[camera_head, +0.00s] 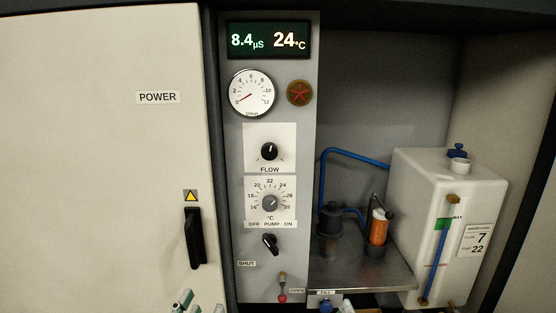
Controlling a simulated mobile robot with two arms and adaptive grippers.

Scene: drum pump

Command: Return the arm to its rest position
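My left gripper (198,305) shows only in part at the bottom edge, below the black door handle. I see pale pieces with teal marks, apart from the handle and the panel. The picture edge cuts it off, so I cannot tell whether it is open or holds anything. A small pale piece at the bottom edge near the FILL label may be part of my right gripper, but too little shows to be sure.
A white door marked POWER has a black handle (194,238). The control panel carries a display (268,40), a gauge (251,93), a flow knob (269,151), a temperature dial (270,203) and a pump switch (270,243). A white tank (445,215) and an orange cylinder (378,229) stand right.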

